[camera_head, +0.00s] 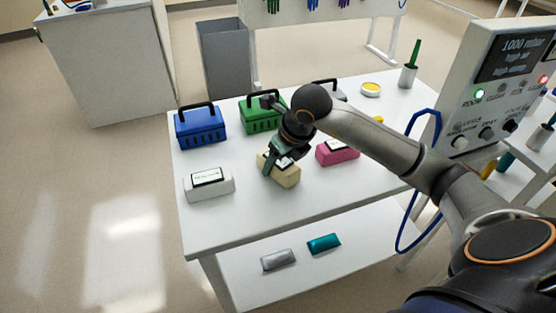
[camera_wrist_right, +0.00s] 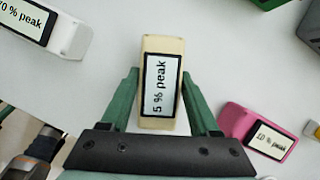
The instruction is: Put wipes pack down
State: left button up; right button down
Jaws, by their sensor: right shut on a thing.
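A cream pack (camera_head: 285,178) with a white label stands near the middle of the white table (camera_head: 245,222). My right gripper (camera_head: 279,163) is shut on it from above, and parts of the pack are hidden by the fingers. In the right wrist view the cream pack (camera_wrist_right: 149,47) reads "5 % peak" and sits between the green fingers (camera_wrist_right: 160,76). I cannot tell whether its underside touches the table. My left gripper is in neither view.
A white pack (camera_head: 208,188) stands left of the cream one and a pink pack (camera_head: 338,153) right. Blue (camera_head: 200,127) and green (camera_head: 262,118) baskets stand behind. A control panel (camera_head: 495,85) rises at right. Grey (camera_head: 278,260) and teal (camera_head: 323,243) packs lie on the lower shelf.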

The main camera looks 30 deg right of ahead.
jog(key=shift+f, duration=0.15)
jog(key=shift+c, duration=0.6)
grip_release()
jog(key=shift+r, duration=0.5)
jog(key=v, duration=1.1)
jog(key=shift+s+r+p, duration=0.2)
jog(key=shift+s+p, duration=0.05)
jog(key=shift+p, duration=0.2)
